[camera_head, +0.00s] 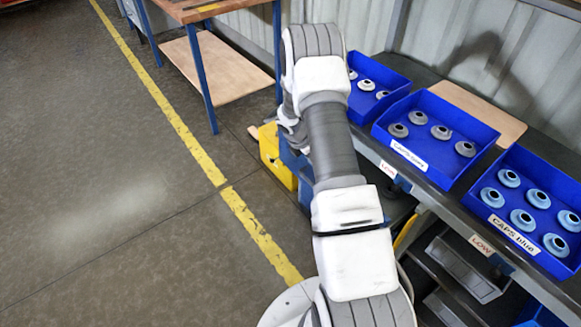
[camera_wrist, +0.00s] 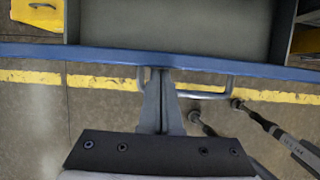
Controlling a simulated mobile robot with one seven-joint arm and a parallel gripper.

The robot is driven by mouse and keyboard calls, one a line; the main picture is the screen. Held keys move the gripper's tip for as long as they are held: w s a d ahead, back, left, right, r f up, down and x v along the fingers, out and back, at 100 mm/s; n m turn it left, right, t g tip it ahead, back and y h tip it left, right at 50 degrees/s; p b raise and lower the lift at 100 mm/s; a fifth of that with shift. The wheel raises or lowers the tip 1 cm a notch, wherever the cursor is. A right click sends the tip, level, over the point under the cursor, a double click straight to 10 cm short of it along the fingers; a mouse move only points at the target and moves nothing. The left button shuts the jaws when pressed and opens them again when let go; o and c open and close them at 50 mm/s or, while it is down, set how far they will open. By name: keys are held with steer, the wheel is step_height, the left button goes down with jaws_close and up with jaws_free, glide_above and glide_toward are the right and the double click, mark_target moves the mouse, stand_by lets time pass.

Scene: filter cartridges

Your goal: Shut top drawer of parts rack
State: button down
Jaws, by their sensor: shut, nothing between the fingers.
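In the wrist view an open drawer (camera_wrist: 170,30) of the parts rack shows from above, with a bare grey inside and a blue front edge (camera_wrist: 90,52). Its grey bar handle (camera_wrist: 210,95) sticks out from the front. My gripper (camera_wrist: 160,75) is shut and empty, its fingers close to the drawer front at the left part of the handle. I cannot tell whether they touch it. In the head view my arm hides the gripper and most of the drawer.
Blue trays of caps stand on the rack top, including a grey-cap tray (camera_head: 440,165) and a blue-cap tray (camera_head: 480,210). A yellow bin (camera_head: 275,160) is low beside my arm. A workbench (camera_head: 190,10) stands behind. The floor left of the yellow line (camera_head: 195,150) is clear.

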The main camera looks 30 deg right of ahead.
steer(key=w+d, duration=0.2)
steer(key=d, duration=1.1)
steer(key=shift+w, duration=0.3)
steer(key=shift+d, duration=0.1)
